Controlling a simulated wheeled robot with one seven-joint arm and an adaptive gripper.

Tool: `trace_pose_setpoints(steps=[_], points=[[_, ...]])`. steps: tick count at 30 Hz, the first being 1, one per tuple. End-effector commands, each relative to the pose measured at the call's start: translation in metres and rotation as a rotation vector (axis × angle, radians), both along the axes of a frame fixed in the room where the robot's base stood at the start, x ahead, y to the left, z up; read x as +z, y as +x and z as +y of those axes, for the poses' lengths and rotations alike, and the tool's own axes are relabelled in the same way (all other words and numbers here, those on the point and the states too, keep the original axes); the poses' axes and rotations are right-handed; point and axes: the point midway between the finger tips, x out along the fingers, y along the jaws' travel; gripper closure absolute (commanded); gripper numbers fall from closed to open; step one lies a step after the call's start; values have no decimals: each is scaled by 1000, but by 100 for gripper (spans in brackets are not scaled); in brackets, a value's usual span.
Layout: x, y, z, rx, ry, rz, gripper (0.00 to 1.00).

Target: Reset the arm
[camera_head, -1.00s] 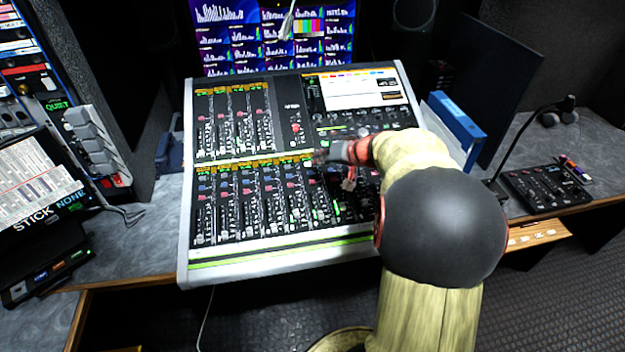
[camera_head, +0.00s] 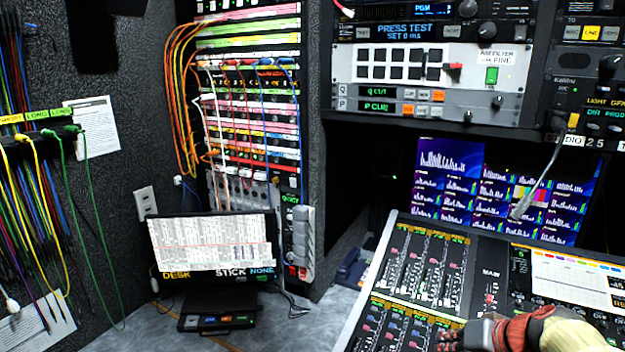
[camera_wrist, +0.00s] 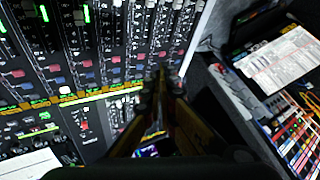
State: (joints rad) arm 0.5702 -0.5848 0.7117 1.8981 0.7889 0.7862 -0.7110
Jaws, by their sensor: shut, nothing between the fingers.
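My gripper shows at the lower right of the head view, over the front part of the mixing console (camera_head: 371,293), with part of my arm behind it. In the wrist view my gripper (camera_wrist: 160,82) points at the console's fader area (camera_wrist: 120,45). Its dark fingers are close together with nothing between them. The exact gap between the fingertips and the console surface cannot be told.
A small monitor unit (camera_head: 212,243) stands on the grey desk (camera_head: 285,335) at the left. A patch rack (camera_head: 250,110) with orange cables rises behind it. Cables hang on the left wall. A gooseneck (camera_head: 537,185) stands in front of the blue screen (camera_head: 450,185).

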Motion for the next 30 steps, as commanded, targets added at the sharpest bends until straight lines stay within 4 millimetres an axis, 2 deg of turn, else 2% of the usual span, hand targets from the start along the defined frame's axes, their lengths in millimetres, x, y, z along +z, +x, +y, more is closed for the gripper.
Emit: trace_pose_setpoints(steps=[1,3,6,9,13,18,30], points=[[15,-15,32,55,-28,26,100],[26,-39,64,108,-70,66,100],[38,-78,99,167,-138,114,100],[47,-117,120,209,-218,144,100],[53,-154,130,232,-307,156,100],[55,-179,130,235,-378,152,100],[55,-183,128,231,-392,152,100]])
